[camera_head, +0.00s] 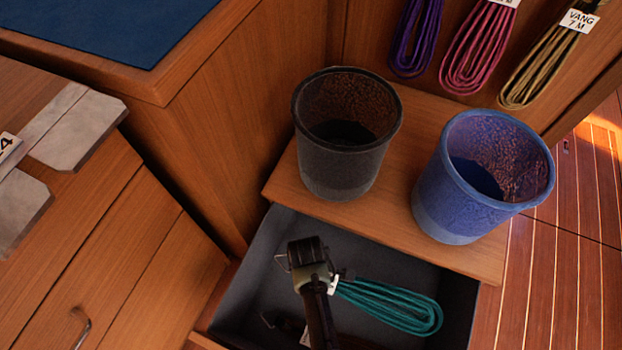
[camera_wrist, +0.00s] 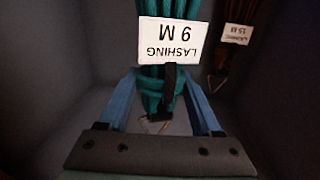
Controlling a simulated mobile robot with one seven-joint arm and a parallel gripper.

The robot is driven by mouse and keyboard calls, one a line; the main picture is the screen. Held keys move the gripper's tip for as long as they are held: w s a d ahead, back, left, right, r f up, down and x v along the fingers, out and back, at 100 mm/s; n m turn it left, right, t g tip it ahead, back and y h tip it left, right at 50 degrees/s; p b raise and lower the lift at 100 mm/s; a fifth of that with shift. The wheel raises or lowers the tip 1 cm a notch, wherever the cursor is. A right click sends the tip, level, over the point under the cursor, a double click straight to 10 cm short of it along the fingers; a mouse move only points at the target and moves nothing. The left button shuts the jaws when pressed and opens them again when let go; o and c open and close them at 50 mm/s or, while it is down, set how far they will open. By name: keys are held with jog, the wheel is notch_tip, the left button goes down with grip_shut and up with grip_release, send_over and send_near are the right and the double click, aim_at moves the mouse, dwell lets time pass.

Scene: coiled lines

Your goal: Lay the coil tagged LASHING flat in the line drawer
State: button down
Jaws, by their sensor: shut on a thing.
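The teal coil (camera_head: 390,305) extends to the right from my gripper (camera_head: 334,284), inside the outline of the open line drawer (camera_head: 240,290). In the wrist view its white tag (camera_wrist: 172,42) reads LASHING 9 M, upside down. My gripper (camera_wrist: 165,88) is shut on the coil's tagged end, with one blue finger on each side of the teal strands and black strap. The coil looks roughly level; I cannot tell whether it touches the drawer floor. My arm hides part of the drawer.
A dark brown coil (camera_wrist: 248,12) with a small tag lies in the drawer beside the teal one. A black bin (camera_head: 345,170) and a blue bin (camera_head: 465,215) stand on the ledge behind the drawer. Purple, pink and olive coils hang above. Grey drawer floor shows around the teal coil.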

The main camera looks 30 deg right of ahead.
jog(key=shift+f+b, duration=4.9)
jog(key=shift+f, duration=1.6)
grip_release()
jog(key=r+p, duration=0.3)
jog(key=r, duration=0.1)
jog(key=r+p, duration=0.2)
jog(key=r, duration=0.2)
jog(key=a+r+p, duration=0.1)
jog(key=r+p, duration=0.2)
jog(key=r, duration=0.2)
jog(key=shift+s+p, duration=0.3)
jog(key=shift+s, duration=0.05)
